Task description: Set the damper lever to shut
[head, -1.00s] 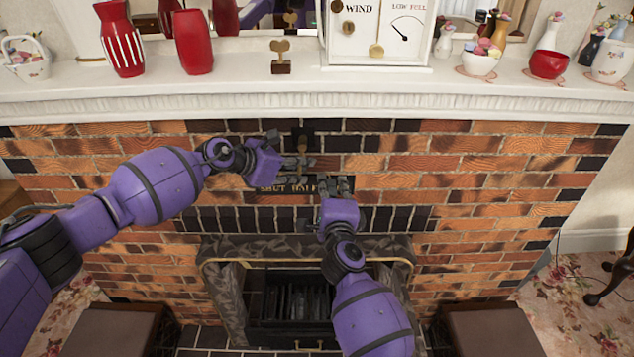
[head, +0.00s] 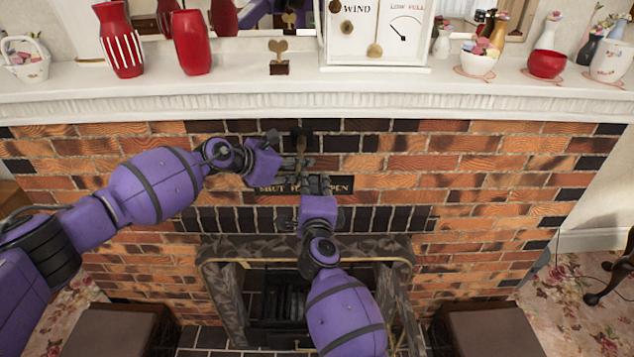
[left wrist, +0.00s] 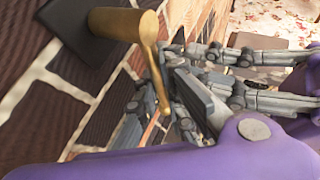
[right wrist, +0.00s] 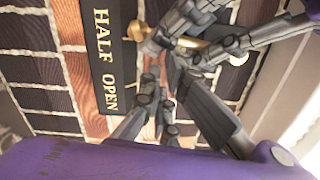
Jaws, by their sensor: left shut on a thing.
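The damper lever is a thin brass arm (left wrist: 152,62) on a thick brass pivot (left wrist: 125,23), which stands out from a dark plate on the brick. In the head view it hangs roughly straight down, mostly hidden by my fingers. My left gripper (head: 297,163) is shut on the lever from the left. A dark label plate (head: 345,185) under it has gold lettering, partly covered; the right wrist view shows HALF and OPEN on this plate (right wrist: 100,60). My right gripper (head: 315,183) looks open, before the plate, just below the left fingers.
The white mantel shelf (head: 200,100) juts out above both grippers, with red vases (head: 191,42), a heart ornament (head: 279,58) and a wind dial (head: 375,35) on it. The firebox (head: 280,300) is below. The brick to the right is clear.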

